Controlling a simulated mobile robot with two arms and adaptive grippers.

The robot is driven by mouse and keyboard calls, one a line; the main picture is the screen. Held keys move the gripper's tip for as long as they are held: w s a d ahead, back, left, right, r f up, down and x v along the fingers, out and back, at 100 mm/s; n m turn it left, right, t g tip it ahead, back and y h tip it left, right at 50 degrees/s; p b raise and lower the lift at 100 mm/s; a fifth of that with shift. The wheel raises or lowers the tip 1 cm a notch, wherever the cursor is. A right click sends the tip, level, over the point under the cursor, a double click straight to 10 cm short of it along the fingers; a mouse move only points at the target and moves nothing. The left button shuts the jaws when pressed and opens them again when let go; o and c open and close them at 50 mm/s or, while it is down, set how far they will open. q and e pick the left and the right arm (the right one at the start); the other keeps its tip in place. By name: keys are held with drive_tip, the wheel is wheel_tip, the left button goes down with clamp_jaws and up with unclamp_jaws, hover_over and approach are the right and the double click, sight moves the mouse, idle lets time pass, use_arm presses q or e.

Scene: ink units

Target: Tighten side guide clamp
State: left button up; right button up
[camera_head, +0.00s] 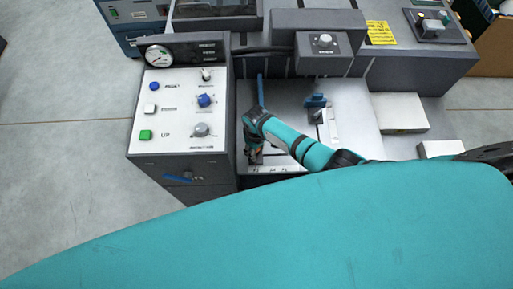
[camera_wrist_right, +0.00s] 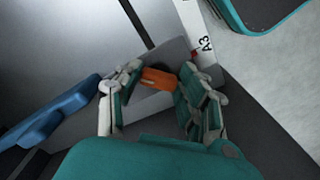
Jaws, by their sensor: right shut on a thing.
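In the wrist view, an orange clamp handle (camera_wrist_right: 157,79) sits between the fingers of my right gripper (camera_wrist_right: 160,74). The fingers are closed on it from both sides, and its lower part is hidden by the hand. It sits over a grey block beside a white scale strip (camera_wrist_right: 203,38) marked A3. In the head view my right gripper (camera_head: 254,155) is down at the front left of the machine bed, beside the control console, and hides the handle there. A blue guide (camera_wrist_right: 58,112) shows left of the fingers in the wrist view. My left gripper is out of view.
The control console (camera_head: 183,110) with buttons, knobs and a gauge stands close to the left of my right gripper. A grey box with a knob (camera_head: 323,52) overhangs the bed at the back. Another blue clamp part (camera_head: 315,101) stands on the bed to the right.

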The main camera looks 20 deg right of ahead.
idle(0.3)
drive_tip(key=o, duration=1.2)
drive_tip(key=shift+r, duration=0.1)
wheel_tip(320, 180, up, 12)
drive_tip(key=shift+f, duration=0.1)
